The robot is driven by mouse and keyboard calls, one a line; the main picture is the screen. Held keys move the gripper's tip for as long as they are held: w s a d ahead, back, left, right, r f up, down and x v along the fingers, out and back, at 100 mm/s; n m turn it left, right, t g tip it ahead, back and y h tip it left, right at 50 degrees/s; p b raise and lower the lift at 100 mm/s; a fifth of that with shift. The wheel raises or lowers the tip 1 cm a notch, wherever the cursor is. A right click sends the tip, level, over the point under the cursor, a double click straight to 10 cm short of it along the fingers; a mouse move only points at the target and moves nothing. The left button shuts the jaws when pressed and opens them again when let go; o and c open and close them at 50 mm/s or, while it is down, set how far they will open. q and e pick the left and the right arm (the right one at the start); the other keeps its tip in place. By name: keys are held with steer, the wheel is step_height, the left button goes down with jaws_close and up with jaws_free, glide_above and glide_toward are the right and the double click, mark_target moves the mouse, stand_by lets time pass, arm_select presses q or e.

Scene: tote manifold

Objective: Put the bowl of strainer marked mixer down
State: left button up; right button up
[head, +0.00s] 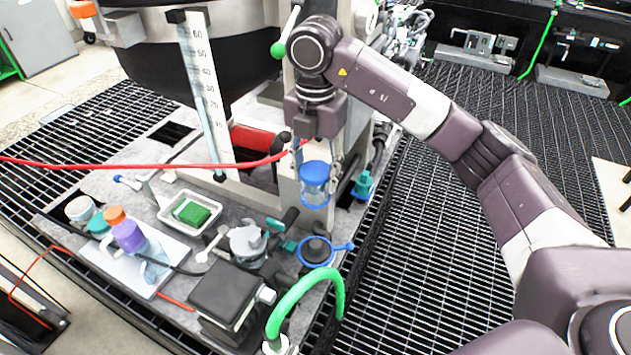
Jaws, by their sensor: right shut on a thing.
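My right gripper (317,158) comes down from above and is shut on the strainer bowl (316,194). The bowl is a small clear bluish cup with a solid blue top, held about upright. It hangs in front of a pale upright post, above the right part of the grey work surface (150,185). Any marking on it is too small to read. My left gripper is out of view.
A blue ring tool (317,252) lies below the bowl. A white tray with a green pad (192,212), a white board with bottles (130,235), a black box (224,295) and a green hose (305,290) crowd the surface. A red hose (150,166) crosses behind.

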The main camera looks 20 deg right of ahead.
mark_target(321, 181)
stand_by(0.5)
steer(key=n, duration=0.1)
steer(key=s+n, duration=0.1)
steer(key=n, duration=0.3)
steer(key=shift+s+f, duration=0.25)
steer(key=n, duration=0.2)
steer(key=s+n, duration=0.1)
steer(key=n, duration=0.3)
steer(key=shift+s+a+f, duration=0.1)
steer(key=shift+s+f, duration=0.15)
steer(key=shift+s, duration=0.15)
steer(key=s+f+n, duration=0.1)
steer(key=s+n, duration=0.5)
steer(key=n, duration=1.1)
steer(key=s+f+n, duration=0.2)
steer(key=s+n, duration=0.5)
steer(key=n, duration=1)
steer(key=shift+a+n, duration=0.15)
steer(key=shift+n, duration=0.15)
